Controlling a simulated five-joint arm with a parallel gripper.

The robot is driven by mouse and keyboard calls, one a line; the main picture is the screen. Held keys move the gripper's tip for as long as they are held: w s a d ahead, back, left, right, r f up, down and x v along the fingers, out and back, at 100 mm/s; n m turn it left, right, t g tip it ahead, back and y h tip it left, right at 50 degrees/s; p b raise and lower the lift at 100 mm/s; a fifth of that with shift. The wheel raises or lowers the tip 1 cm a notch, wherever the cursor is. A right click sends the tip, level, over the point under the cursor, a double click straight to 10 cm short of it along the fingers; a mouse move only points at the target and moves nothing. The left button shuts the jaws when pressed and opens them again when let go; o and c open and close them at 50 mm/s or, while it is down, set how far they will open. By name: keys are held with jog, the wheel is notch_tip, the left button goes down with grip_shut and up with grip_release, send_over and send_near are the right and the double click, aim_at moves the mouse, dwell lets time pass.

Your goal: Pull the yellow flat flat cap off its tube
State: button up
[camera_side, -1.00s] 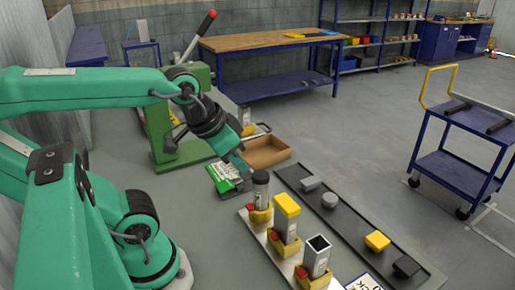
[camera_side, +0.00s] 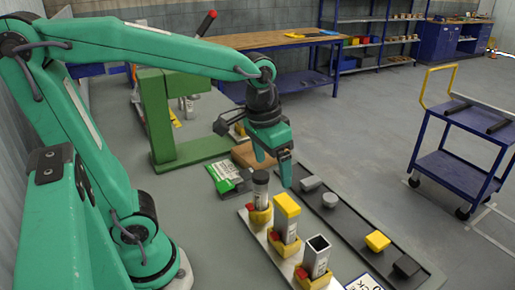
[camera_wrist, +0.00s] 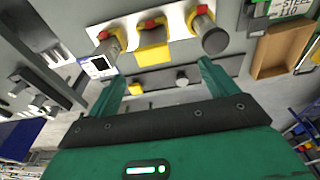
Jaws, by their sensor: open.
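The yellow flat cap (camera_side: 287,204) sits on the square grey tube (camera_side: 285,232), upright in the middle yellow holder of the metal strip. In the wrist view the yellow cap (camera_wrist: 152,54) shows near the upper middle, beyond the fingertips. My gripper (camera_side: 273,170) points down, above and behind the tube row, apart from the cap. Its two fingers also show in the wrist view (camera_wrist: 160,76), spread with nothing between them that they touch.
A round tube with a dark cap (camera_side: 261,178) and an open square tube (camera_side: 317,256) flank the capped tube. Loose caps, including a yellow one (camera_side: 377,240), lie on the black tray (camera_side: 350,222). A green packet (camera_side: 222,178) and brown box (camera_wrist: 268,58) are nearby.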

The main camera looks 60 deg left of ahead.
aim_at(287, 202)
jog(key=shift+g, duration=0.9)
jog(key=shift+w+d+f, duration=0.5)
jog(key=shift+w, duration=0.3)
jog(key=shift+w+d+f, duration=0.5)
jog(key=shift+w, duration=0.3)
jog(key=shift+f, duration=0.1)
jog(key=shift+f, duration=3.8)
jog(key=c, duration=1.5)
jog(key=shift+r, duration=2.5)
